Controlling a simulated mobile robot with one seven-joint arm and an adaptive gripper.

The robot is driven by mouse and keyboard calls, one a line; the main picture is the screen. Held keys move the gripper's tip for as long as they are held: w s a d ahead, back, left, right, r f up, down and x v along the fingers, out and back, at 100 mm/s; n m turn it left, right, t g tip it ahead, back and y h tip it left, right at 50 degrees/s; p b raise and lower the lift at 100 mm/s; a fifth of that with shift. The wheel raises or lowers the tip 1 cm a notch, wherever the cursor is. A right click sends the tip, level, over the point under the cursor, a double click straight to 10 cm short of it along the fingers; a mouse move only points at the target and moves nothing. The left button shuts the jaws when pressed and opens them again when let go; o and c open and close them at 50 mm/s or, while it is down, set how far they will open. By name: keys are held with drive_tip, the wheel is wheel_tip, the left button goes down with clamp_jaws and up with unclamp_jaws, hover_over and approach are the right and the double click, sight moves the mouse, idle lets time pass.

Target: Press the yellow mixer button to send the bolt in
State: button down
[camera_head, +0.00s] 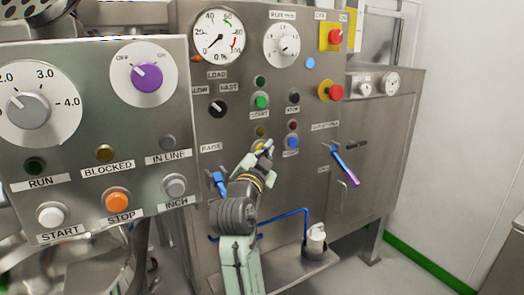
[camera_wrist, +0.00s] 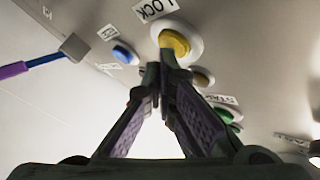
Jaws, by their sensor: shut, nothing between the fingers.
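A large round yellow button (camera_wrist: 176,40) with a white ring sits on the steel panel in the wrist view, beside a label that partly reads "LOCK". My gripper (camera_wrist: 172,62) is shut and empty, its fingertips together right at the yellow button and overlapping its lower edge. I cannot tell whether they touch it. In the head view my gripper (camera_head: 266,147) is at the panel and hides this button. A smaller yellow-orange lamp (camera_head: 260,131) shows just above it, and also in the wrist view (camera_wrist: 203,78). No bolt can be made out.
A blue button (camera_head: 291,142) is just right of my gripper, with a red lamp (camera_head: 292,125) above it. A green START button (camera_head: 261,101) is higher up. A blue-and-purple lever (camera_head: 345,166) sticks out at the right. A control box (camera_head: 100,120) juts out at the left.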

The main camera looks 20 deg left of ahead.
drive_tip(key=shift+s+d, duration=0.5)
drive_tip(key=shift+d, duration=0.1)
drive_tip(key=s+d, duration=0.1)
drive_tip(key=d, duration=0.1)
drive_tip(key=s+d, duration=0.2)
idle(0.4)
idle(2.0)
